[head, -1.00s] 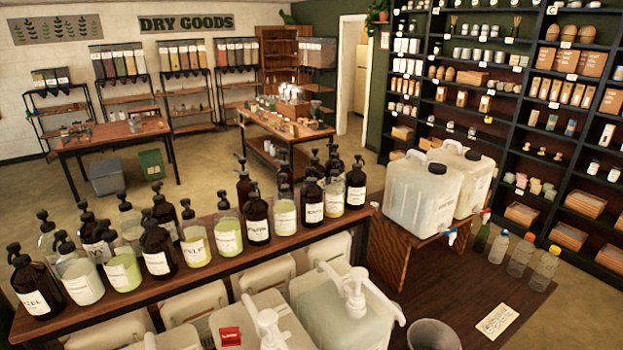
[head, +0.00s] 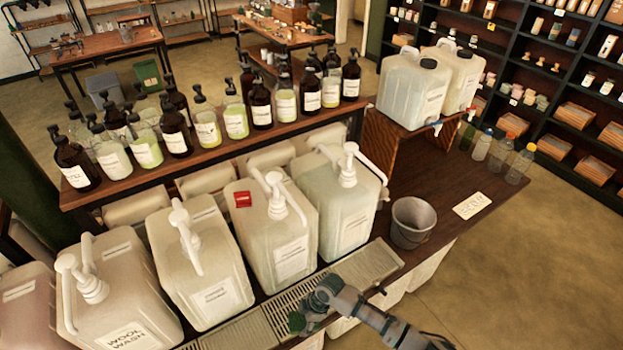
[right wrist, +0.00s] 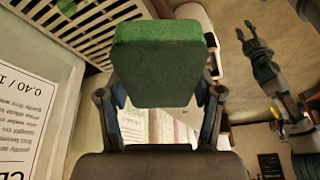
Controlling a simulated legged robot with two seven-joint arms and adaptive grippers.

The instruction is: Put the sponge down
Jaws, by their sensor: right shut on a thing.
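A green sponge (head: 297,321) is held by my right gripper (head: 308,314) near the front edge of the counter, beside the slatted metal drip tray (head: 374,264). In the right wrist view the sponge (right wrist: 160,65) is a thick green block between the two fingers of my right gripper (right wrist: 160,100), which is shut on it. The drip tray's slats (right wrist: 92,28) show behind it at upper left. My left gripper (right wrist: 254,42) shows small at the upper right of the right wrist view, apart from the sponge; its opening is unclear. It is not in the head view.
Large white pump jugs (head: 270,230) stand behind the drip tray. A grey bucket (head: 411,224) and a paper card (head: 471,205) are on the counter (head: 455,180) to the right, with bare wood around them. Small bottles (head: 500,152) stand farther back.

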